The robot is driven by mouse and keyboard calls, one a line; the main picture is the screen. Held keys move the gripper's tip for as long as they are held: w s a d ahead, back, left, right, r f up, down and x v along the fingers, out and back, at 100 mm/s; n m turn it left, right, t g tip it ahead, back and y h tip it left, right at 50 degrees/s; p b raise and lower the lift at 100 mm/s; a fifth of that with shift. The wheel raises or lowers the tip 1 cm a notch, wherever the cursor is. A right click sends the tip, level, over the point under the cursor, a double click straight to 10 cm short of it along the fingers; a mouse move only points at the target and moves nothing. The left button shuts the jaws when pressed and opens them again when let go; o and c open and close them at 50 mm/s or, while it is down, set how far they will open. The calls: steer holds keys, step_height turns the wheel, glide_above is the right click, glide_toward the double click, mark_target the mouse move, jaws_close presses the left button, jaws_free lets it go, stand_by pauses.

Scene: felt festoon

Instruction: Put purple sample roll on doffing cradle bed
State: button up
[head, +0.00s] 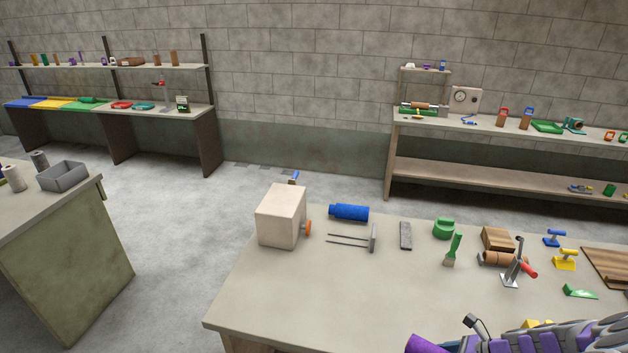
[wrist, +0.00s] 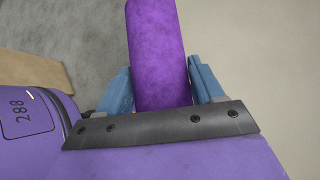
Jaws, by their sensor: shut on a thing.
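The purple sample roll (wrist: 158,50) is in my gripper (wrist: 160,85) in the wrist view. The two blue fingers stand on either side of it, and its far end runs out of the top of the picture. I cannot tell for sure which thing is the doffing cradle bed. A green stand with a brown roll (head: 423,106) on the back right bench may be it.
The near table (head: 310,300) has a clear front left area. On it are a beige box (head: 282,216), a blue roll (head: 349,212), a two-pronged metal piece (head: 373,237), a green brush (head: 453,249) and a red-handled lever (head: 515,265). A grey bin (head: 63,176) stands on the left table.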

steer(key=shift+w+d+r+m, duration=0.35)
steer(key=shift+w+d, duration=0.1)
steer(key=shift+w, duration=0.1)
steer(key=shift+w+d+r, duration=0.1)
steer(key=shift+w+r, duration=0.05)
steer(key=shift+r, duration=0.1)
steer(key=w+a+r+m+t+h, duration=0.2)
steer(key=w+a+r+m+h, duration=0.2)
steer(key=a+r, duration=0.7)
steer(key=w+a+r+m+t+h, duration=0.2)
steer(key=w+a+r+m, duration=0.5)
steer(key=r, duration=0.6)
steer(key=w+a+h, duration=0.1)
steer(key=w+a, duration=0.1)
steer(key=a, duration=0.1)
steer(key=shift+w+a+r+t+h, duration=0.3)
steer(key=shift+a+r+h, duration=0.05)
steer(key=shift+h, duration=0.05)
steer(key=shift+m, duration=0.25)
steer(key=shift+d+f, duration=0.1)
steer(key=shift+d, duration=0.05)
